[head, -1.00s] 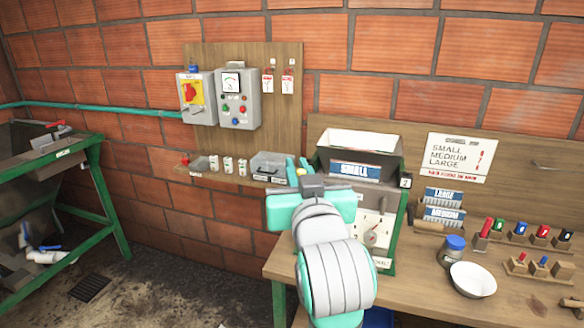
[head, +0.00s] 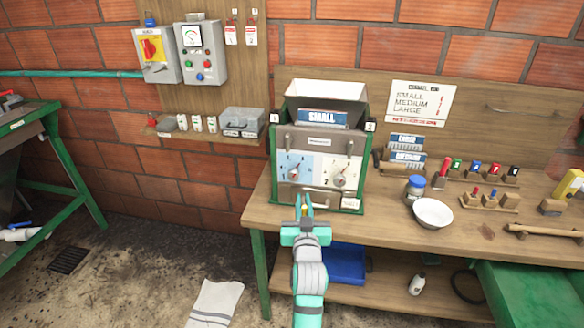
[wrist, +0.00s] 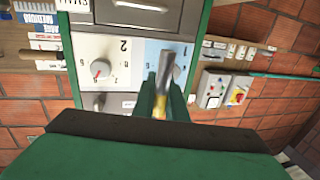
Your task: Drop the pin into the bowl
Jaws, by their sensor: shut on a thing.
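My gripper (head: 304,206) is shut on the pin, in front of the lower part of the grey-and-green machine. In the wrist view the pin (wrist: 165,72) is a grey metal rod with a brassy part lower down, standing out between the two green fingers (wrist: 162,98). In the head view only a small yellowish bit of the pin (head: 304,210) shows between the fingers. The white bowl (head: 433,212) sits on the workbench to the right of my gripper, well apart from it. Its inside looks empty. The bowl is not seen in the wrist view.
The machine (head: 320,150) with two dials stands at the bench's left end. A blue-lidded jar (head: 415,188) stands just behind the bowl. Wooden blocks with coloured pegs (head: 489,201) are right of it. The workbench (head: 385,232) is bare left of the bowl.

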